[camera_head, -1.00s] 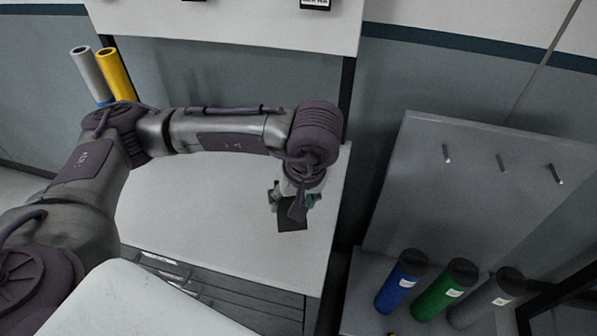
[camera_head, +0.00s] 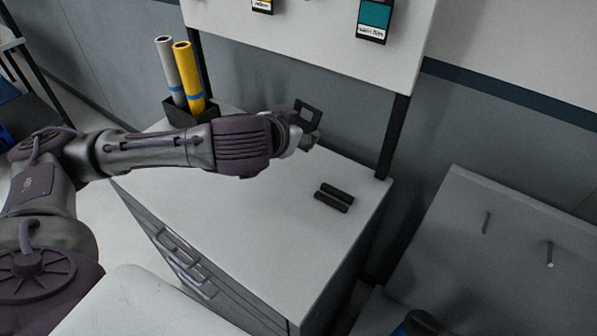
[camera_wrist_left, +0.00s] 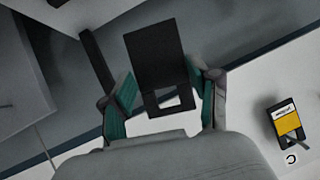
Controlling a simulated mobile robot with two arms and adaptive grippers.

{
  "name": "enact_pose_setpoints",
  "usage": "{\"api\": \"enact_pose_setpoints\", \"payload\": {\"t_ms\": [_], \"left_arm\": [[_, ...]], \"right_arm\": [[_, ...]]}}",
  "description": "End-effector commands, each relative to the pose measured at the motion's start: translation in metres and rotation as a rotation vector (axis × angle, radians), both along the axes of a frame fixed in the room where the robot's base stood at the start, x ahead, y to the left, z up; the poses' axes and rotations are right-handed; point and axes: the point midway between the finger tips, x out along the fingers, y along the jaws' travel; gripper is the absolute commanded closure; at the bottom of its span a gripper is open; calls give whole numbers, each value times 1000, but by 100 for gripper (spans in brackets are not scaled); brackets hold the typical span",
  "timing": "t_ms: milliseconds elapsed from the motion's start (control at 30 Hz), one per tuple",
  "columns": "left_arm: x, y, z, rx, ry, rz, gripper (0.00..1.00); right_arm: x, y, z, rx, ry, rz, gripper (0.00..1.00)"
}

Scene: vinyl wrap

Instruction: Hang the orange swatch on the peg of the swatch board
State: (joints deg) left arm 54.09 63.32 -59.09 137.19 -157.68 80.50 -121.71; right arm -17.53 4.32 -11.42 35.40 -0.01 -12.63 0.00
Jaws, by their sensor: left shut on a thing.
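My left gripper (camera_head: 304,138) is shut on a dark, flat swatch (camera_head: 309,113) with a square opening. It holds the swatch up above the back of the cabinet top, below the white swatch board (camera_head: 315,42). In the left wrist view the swatch (camera_wrist_left: 153,52) sits between the teal finger pads of the gripper (camera_wrist_left: 162,92), and only its dark face shows, so I cannot tell its colour. A teal swatch (camera_head: 373,20) and a yellow-labelled swatch (camera_head: 262,5) hang on the board. A small dark tip (camera_head: 308,1) shows between them at the top edge. My right gripper is out of view.
Two dark bars (camera_head: 334,198) lie on the white cabinet top (camera_head: 250,215). Grey and yellow rolls (camera_head: 187,72) stand in a dark holder (camera_head: 183,112) at the back left. A grey panel with pegs (camera_head: 500,255) stands at the right. The front of the cabinet top is clear.

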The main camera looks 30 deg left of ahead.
Motion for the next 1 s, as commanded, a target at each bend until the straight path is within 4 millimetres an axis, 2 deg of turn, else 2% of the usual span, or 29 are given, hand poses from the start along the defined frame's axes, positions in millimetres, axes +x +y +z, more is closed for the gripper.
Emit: {"api": "enact_pose_setpoints", "payload": {"t_ms": [33, 233, 267, 300, 333, 433, 600, 1000], "left_arm": [[10, 11, 22, -2, -27, -8, 67], [32, 45, 105, -9, -109, -69, 68], [33, 49, 116, -10, -117, -76, 73], [34, 54, 130, -11, -128, -84, 95], [34, 58, 139, -12, -134, -89, 100], [34, 65, 164, -14, -151, -102, 100], [33, 71, 183, -15, -162, -113, 100], [50, 69, 184, -17, -161, -114, 100]], "right_arm": [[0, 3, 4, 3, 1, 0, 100], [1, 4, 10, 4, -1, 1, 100], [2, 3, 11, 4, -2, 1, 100], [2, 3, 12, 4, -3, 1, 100], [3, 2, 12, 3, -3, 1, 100], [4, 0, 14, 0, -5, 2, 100], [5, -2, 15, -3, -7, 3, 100], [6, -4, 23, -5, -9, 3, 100]]}}
